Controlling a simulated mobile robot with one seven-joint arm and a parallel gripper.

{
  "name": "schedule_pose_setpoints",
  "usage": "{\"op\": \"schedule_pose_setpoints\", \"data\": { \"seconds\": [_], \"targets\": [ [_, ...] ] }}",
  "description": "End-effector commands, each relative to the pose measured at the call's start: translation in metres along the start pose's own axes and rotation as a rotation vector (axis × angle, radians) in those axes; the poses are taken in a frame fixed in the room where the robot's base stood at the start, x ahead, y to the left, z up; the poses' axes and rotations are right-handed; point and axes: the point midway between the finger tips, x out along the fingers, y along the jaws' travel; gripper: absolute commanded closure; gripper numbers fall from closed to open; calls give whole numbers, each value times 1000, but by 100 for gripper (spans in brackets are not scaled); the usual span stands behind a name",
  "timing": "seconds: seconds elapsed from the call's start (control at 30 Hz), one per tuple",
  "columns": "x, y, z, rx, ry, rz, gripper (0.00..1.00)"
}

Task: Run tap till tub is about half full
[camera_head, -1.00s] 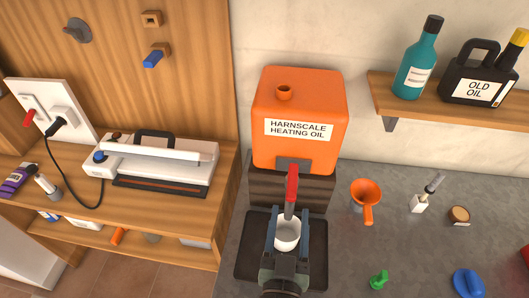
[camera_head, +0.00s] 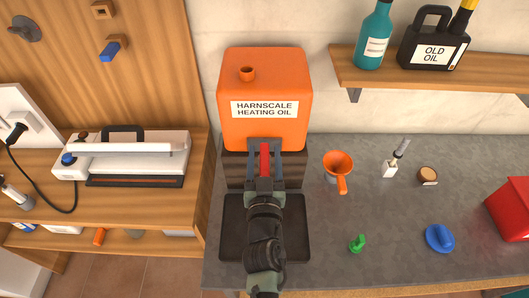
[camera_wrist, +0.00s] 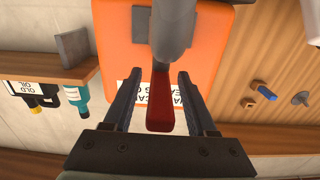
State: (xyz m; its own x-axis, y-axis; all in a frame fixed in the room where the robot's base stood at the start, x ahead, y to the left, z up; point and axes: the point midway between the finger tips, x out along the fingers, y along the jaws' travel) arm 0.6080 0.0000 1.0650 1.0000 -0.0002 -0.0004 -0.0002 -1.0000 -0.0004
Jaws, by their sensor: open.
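The orange heating oil tank (camera_head: 266,125) stands on a dark block (camera_head: 235,172) at the back of the counter. Its tap has a red lever (camera_head: 265,158) at the tank's lower front. In the wrist view, the red lever (camera_wrist: 160,110) hangs from a grey tap body (camera_wrist: 171,35). My gripper (camera_head: 265,146) is open, with one finger on each side of the lever. The wrist view shows gaps between my gripper (camera_wrist: 160,80) and the lever. The white tub is hidden now, and my arm covers much of the dark tray (camera_head: 232,225). No oil flow is visible.
An orange funnel (camera_head: 338,165), a green piece (camera_head: 357,243), a blue cap (camera_head: 439,238) and a red object (camera_head: 513,208) are on the counter to the right. A shelf (camera_head: 440,78) with bottles is above. A sealing machine (camera_head: 130,158) is left.

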Motion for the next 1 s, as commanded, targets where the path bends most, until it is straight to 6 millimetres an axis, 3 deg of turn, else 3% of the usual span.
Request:
{"op": "schedule_pose_setpoints", "data": {
  "seconds": [0.4,0.73,1.0],
  "targets": [
    [7,0,0,-1,0,0,43],
    [7,0,0,-1,0,0,100],
    [7,0,0,-1,0,0,100]
  ]
}}
